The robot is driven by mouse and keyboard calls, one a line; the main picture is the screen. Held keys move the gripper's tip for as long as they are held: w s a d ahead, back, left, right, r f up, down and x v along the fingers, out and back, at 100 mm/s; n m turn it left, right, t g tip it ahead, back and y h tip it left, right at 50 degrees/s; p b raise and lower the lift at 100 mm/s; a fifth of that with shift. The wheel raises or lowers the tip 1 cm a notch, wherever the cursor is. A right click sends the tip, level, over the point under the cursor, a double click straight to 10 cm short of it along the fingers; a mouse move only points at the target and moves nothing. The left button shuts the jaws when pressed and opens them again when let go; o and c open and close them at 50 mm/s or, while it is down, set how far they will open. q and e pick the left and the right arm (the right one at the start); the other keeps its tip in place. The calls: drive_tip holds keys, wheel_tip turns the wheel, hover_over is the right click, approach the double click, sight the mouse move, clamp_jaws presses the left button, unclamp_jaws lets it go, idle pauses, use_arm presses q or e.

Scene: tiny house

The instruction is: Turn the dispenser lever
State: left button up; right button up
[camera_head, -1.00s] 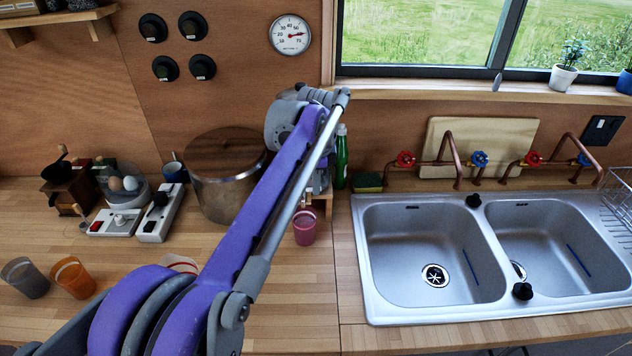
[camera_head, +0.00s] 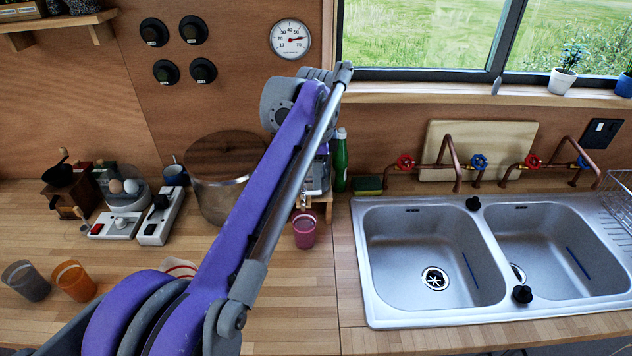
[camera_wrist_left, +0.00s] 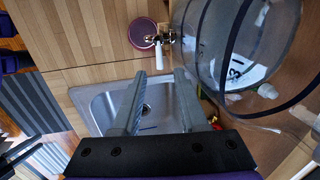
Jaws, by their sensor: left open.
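In the left wrist view, the dispenser (camera_wrist_left: 205,58) is a large clear container at the upper right with dark bands and a printed label. A small tap with a pale lever (camera_wrist_left: 158,50) sticks out from its side. My left gripper (camera_wrist_left: 160,74) is open. Its two grey fingers point toward the lever, with a gap between them and nothing held; I cannot tell the remaining distance. A pink cup (camera_wrist_left: 142,34) stands beside the tap, and it also shows in the head view (camera_head: 304,231). In the head view my purple arm hides most of the dispenser. My right gripper is not seen.
A double sink (camera_head: 430,210) lies to the right, with copper taps behind it. A large metal pot (camera_head: 218,200) stands left of my arm. A green bottle (camera_head: 340,165) and a sponge (camera_head: 368,184) are close on the right. Two cups (camera_head: 73,281) stand at lower left.

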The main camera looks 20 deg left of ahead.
sight(311, 193)
use_arm(q)
drive_tip(key=r, duration=0.3)
drive_tip(key=s+r, duration=0.1)
drive_tip(key=r, duration=0.1)
drive_tip(key=shift+d+r+p, duration=0.25)
drive_tip(key=shift+r+p, duration=0.05)
drive_tip(key=shift+r, duration=0.05)
idle(0.7)
drive_tip(key=f, duration=0.3)
drive_tip(key=w+a+f+b, duration=0.1)
drive_tip(key=f, duration=0.6)
drive_tip(key=shift+w+a+f, duration=0.15)
drive_tip(key=shift+w+f, duration=0.15)
drive_tip(key=shift+f, duration=0.05)
clamp_jaws()
